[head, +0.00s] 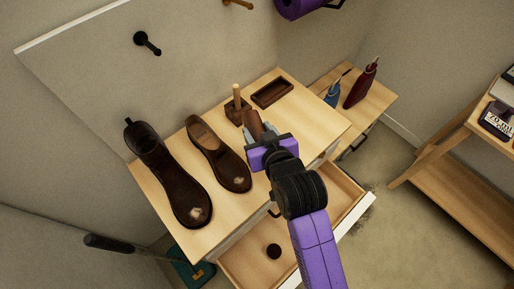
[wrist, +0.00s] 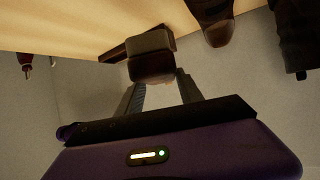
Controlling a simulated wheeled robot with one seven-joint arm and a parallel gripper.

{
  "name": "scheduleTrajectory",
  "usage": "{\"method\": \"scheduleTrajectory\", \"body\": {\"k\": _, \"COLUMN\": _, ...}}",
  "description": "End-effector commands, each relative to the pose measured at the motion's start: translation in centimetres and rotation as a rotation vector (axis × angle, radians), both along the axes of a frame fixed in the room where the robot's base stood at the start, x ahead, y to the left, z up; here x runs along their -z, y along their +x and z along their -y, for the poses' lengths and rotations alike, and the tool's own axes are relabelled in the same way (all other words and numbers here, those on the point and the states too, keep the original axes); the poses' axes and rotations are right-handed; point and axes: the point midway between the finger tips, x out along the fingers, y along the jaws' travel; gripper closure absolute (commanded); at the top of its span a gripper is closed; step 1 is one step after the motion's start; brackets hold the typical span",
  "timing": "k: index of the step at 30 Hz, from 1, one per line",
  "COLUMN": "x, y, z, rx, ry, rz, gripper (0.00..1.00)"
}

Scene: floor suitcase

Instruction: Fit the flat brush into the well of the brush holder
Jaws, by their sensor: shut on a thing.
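The flat brush (head: 254,124) is a brown block between the fingers of my gripper (head: 258,135), above the back part of the wooden table top. In the wrist view the brush (wrist: 151,58) sits at the tips of my gripper (wrist: 160,88), which is shut on it. A dark brown tray-like piece with a rectangular recess, seemingly the brush holder (head: 272,93), lies on the table just beyond and right of the brush. The recess looks empty. The brush is apart from it in the head view. My gripper hides the brush's near end.
A wooden block with an upright peg (head: 237,106) stands close left of the brush. A dark shoe (head: 218,155) and a boot (head: 168,175) stand farther left. An open drawer (head: 335,204) juts out in front. Blue (head: 332,94) and red (head: 361,86) bottles stand on the side table.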

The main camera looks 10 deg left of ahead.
Motion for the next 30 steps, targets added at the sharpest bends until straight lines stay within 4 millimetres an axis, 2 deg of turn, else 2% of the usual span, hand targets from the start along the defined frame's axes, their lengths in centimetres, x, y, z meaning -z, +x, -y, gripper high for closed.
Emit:
{"method": "scheduleTrajectory", "body": {"k": 3, "x": 3.0, "y": 0.0, "z": 0.0, "rx": 0.001, "ry": -0.002, "rz": -0.003, "gripper": 1.00}}
{"method": "scheduleTrajectory", "body": {"k": 9, "x": 6.2, "y": 0.0, "z": 0.0, "rx": 0.001, "ry": -0.001, "rz": -0.001, "gripper": 1.00}}
{"method": "scheduleTrajectory", "body": {"k": 14, "x": 7.3, "y": 0.0, "z": 0.0, "rx": 0.001, "ry": -0.001, "rz": -0.001, "gripper": 1.00}}
{"method": "scheduleTrajectory", "body": {"k": 22, "x": 10.5, "y": 0.0, "z": 0.0, "rx": 0.000, "ry": 0.000, "rz": 0.000, "gripper": 1.00}}
{"method": "scheduleTrajectory", "body": {"k": 30, "x": 10.6, "y": 0.1, "z": 0.0, "rx": 0.000, "ry": 0.001, "rz": 0.002, "gripper": 1.00}}
